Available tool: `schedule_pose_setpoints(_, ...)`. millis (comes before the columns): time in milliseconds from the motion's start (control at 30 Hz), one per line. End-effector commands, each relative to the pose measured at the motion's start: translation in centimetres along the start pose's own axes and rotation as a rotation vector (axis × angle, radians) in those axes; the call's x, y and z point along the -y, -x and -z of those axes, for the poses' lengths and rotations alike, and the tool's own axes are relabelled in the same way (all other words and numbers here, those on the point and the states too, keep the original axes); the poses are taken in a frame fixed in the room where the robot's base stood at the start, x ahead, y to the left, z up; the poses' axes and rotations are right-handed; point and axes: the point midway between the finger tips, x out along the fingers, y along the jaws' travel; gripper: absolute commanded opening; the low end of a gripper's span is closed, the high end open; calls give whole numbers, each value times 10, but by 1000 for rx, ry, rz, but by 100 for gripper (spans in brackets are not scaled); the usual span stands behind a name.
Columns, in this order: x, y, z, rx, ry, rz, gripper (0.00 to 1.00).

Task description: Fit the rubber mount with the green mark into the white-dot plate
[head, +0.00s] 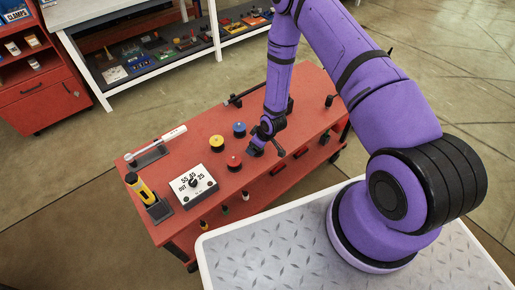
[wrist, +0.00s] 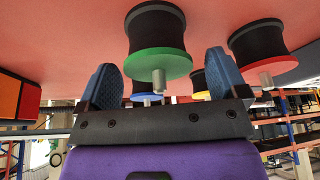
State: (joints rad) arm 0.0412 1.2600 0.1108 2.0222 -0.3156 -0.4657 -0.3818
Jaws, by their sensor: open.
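The rubber mount with the green mark (wrist: 158,40) is a black cylinder with a green disc and a grey metal stud, seen in the wrist view. It stands on the red bench top (head: 215,125), and I cannot make it out in the head view, where my arm may hide it. My gripper (wrist: 165,88) is open and empty, its two blue fingers spread left and right of the green disc in the picture; I cannot tell whether either touches it. In the head view my gripper (head: 265,140) is low over the bench. I cannot make out a white-dot plate.
Red (head: 233,162), blue (head: 239,129) and yellow (head: 216,143) mounts stand close to my gripper. A white dial box (head: 193,187), a yellow-and-black tool (head: 142,190) and a white-handled wrench (head: 160,142) occupy the bench's left end. A black bar (head: 245,94) lies behind.

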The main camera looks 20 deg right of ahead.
Motion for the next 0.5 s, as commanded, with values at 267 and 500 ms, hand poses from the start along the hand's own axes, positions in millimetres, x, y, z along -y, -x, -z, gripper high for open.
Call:
schedule_pose_setpoints(267,0,-10,0,0,0,0,92)
schedule_pose_setpoints(500,0,-10,0,0,0,-1,59)
